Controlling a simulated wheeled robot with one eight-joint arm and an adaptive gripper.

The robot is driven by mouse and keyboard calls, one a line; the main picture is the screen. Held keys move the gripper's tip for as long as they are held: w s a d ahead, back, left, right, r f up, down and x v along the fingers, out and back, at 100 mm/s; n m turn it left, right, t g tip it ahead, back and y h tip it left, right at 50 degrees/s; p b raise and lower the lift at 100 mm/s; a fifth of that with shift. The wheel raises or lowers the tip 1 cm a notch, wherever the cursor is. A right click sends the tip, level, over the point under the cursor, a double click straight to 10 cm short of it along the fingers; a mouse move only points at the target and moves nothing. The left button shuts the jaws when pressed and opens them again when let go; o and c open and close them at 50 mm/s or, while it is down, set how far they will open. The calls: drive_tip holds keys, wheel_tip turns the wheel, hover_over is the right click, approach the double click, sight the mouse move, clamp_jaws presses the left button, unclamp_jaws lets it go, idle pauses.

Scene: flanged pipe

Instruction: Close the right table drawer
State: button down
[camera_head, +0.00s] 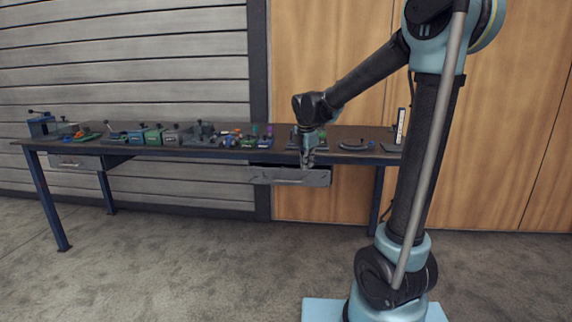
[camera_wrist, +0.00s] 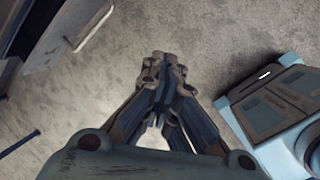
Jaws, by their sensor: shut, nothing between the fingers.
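The right table drawer (camera_head: 288,177) is a grey metal box front with a bar handle, under the right half of the dark tabletop (camera_head: 225,152). It appears pulled out past the table's front edge. My gripper (camera_head: 307,163) points down and is shut and empty. In the head view it overlaps the right part of the drawer front; whether it touches cannot be told there. In the wrist view the closed fingertips (camera_wrist: 163,68) are over bare floor, and the drawer front with its handle (camera_wrist: 92,30) shows at the upper left, apart from them.
Several tools and small vises, such as a green one (camera_head: 153,136), stand along the tabletop. A left drawer (camera_head: 75,161) is under the table's other end. Blue table legs (camera_head: 48,205) stand at the sides.

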drive_tip(key=s+d+m, duration=0.7)
drive_tip(key=s+d, duration=0.2)
drive_tip(key=s+d+f+m, duration=0.4)
drive_tip(key=s+m, duration=0.2)
drive_tip(key=s, duration=0.1)
drive_tip(key=s+d+f+m+g, duration=0.1)
drive_tip(key=s+d+f+m, duration=0.2)
drive_tip(key=s+m, duration=0.3)
drive_tip(key=s+d+f+m, duration=0.4)
drive_tip(key=s+d+m, duration=0.1)
drive_tip(key=s, duration=0.5)
drive_tip(key=shift+d+f+m, duration=0.15)
drive_tip(key=shift+f+m, duration=0.2)
drive_tip(key=shift+m, duration=0.15)
